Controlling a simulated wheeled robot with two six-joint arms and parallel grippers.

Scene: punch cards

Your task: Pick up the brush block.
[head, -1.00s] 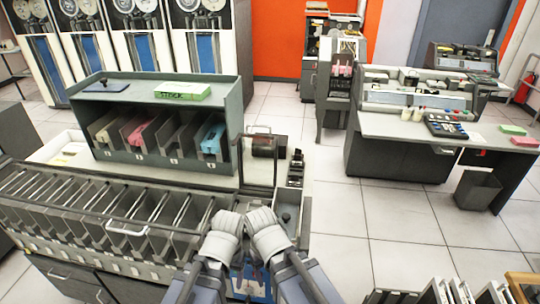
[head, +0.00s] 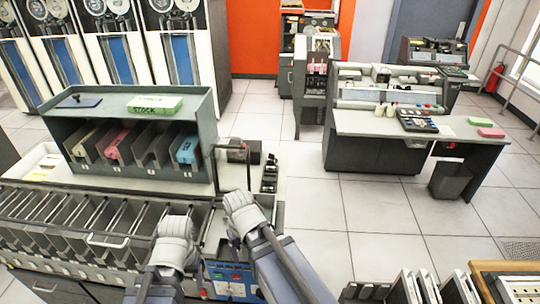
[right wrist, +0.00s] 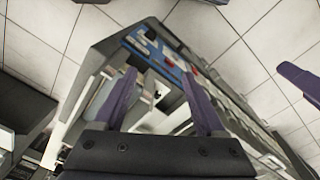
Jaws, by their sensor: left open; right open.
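A dark block-like item (head: 238,150) stands on the light worktop at the right end of the shelf unit, behind a thin wire frame. It may be the brush block, but it is too small to be sure. My right gripper (head: 238,203) is over the right end of the machine, nearer to me than that item. In the right wrist view my right gripper (right wrist: 160,98) is open, with nothing between its fingers. My left gripper (head: 176,232) is to its left, over the slotted rack. The left fingertips are hard to make out in the head view.
The slotted card rack (head: 75,225) fills the lower left. A grey shelf unit (head: 196,110) with colored card decks stands behind it, a green box (head: 155,105) on top. A desk (head: 375,125) stands at the right. Open tiled floor (head: 380,215) lies between.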

